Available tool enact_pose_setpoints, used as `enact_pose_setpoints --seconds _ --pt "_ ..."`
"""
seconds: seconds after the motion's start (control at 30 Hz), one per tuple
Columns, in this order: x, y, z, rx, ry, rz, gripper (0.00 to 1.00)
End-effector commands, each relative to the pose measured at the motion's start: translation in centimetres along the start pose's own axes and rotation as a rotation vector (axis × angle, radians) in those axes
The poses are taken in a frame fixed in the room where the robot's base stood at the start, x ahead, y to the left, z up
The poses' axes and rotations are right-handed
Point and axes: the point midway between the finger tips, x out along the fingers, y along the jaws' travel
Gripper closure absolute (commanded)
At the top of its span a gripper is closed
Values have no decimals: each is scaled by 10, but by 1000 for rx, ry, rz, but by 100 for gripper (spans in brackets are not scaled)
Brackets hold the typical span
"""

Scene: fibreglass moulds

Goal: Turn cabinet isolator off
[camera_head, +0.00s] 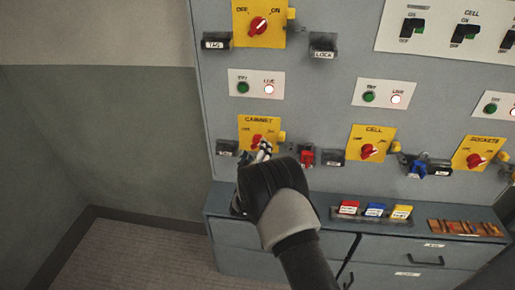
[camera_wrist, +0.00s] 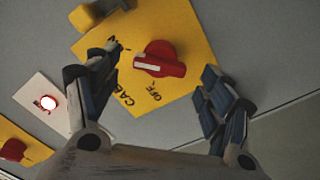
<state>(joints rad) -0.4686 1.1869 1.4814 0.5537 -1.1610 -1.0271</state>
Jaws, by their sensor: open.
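The cabinet isolator's yellow plate (camera_head: 273,126) is on the grey panel at centre left, with a red rotary knob (camera_head: 257,139). In the wrist view the plate (camera_wrist: 185,27) is rotated, and the red knob (camera_wrist: 160,60) shows a white mark at its left end. The OFF label is below the knob there; the mark is not on it. My gripper (camera_head: 262,152) is just in front of the knob and partly covers the plate's lower part. In the wrist view my gripper (camera_wrist: 160,92) is open, its fingers apart either side of the knob and not touching it.
Lit lamp (camera_head: 269,89) is above the cabinet plate. A red padlock (camera_head: 307,157) hangs close right of my gripper. Cell isolator (camera_head: 372,132) and sockets isolator (camera_head: 488,145) are farther right. A drawer unit (camera_head: 232,257) stands below; floor at left is clear.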

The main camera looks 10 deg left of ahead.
Motion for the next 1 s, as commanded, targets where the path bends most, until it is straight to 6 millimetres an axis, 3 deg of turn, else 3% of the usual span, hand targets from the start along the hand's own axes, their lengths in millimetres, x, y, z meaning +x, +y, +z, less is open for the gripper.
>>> enact_pose_setpoints --seconds 0.23,0.63,1.0 --pt "33 0 1 1 0 1 26" --pt "39 0 0 -1 0 -1 26" --pt "39 0 0 0 0 -1 51"
